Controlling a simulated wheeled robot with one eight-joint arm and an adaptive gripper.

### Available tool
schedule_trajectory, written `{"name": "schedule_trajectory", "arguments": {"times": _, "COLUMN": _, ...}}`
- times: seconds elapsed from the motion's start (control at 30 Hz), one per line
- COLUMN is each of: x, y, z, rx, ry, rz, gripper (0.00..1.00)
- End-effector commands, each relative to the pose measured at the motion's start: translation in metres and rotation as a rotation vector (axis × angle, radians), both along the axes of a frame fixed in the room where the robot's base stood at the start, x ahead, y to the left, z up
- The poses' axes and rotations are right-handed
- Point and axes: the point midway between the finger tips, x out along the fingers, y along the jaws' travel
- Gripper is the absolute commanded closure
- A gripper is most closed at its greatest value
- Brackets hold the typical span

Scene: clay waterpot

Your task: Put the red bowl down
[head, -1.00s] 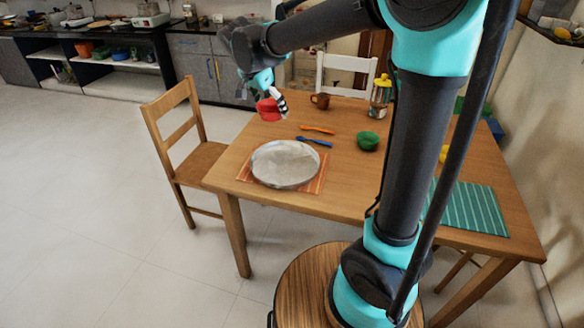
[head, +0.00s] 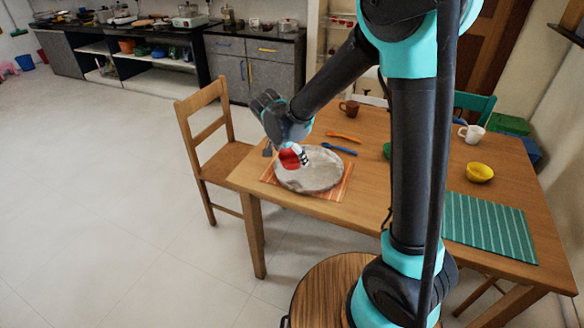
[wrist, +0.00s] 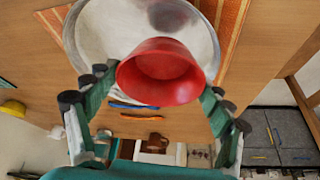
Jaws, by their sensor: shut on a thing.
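The red bowl (head: 289,159) is held in my gripper (head: 298,156) over the left part of the round grey plate (head: 322,180). In the wrist view the bowl (wrist: 160,88) sits between the two fingers of my gripper (wrist: 158,92), which are shut on its sides. The plate (wrist: 88,35) shows behind the bowl there. The plate lies on an orange striped placemat (head: 342,190) on the wooden table. I cannot tell whether the bowl touches the plate.
An orange utensil (head: 344,137) and a blue utensil (head: 338,149) lie beyond the plate. A brown mug (head: 349,108), a white mug (head: 471,133), a yellow bowl (head: 480,172) and a green striped placemat (head: 488,228) are on the table. A wooden chair (head: 214,150) stands at the left.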

Motion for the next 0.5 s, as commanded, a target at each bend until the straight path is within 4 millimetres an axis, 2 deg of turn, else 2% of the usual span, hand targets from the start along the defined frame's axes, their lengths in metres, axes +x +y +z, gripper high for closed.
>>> {"name": "schedule_trajectory", "arguments": {"times": 0.17, "x": 0.000, "y": 0.000, "z": -0.014, "rx": 0.000, "ry": 0.000, "rz": 0.000, "gripper": 0.49}}
{"name": "schedule_trajectory", "arguments": {"times": 0.4, "x": 0.000, "y": 0.000, "z": -0.043, "rx": 0.000, "ry": 0.000, "rz": 0.000, "gripper": 0.49}}
{"name": "schedule_trajectory", "arguments": {"times": 0.5, "x": 0.000, "y": 0.000, "z": -0.049, "rx": 0.000, "ry": 0.000, "rz": 0.000, "gripper": 0.49}}
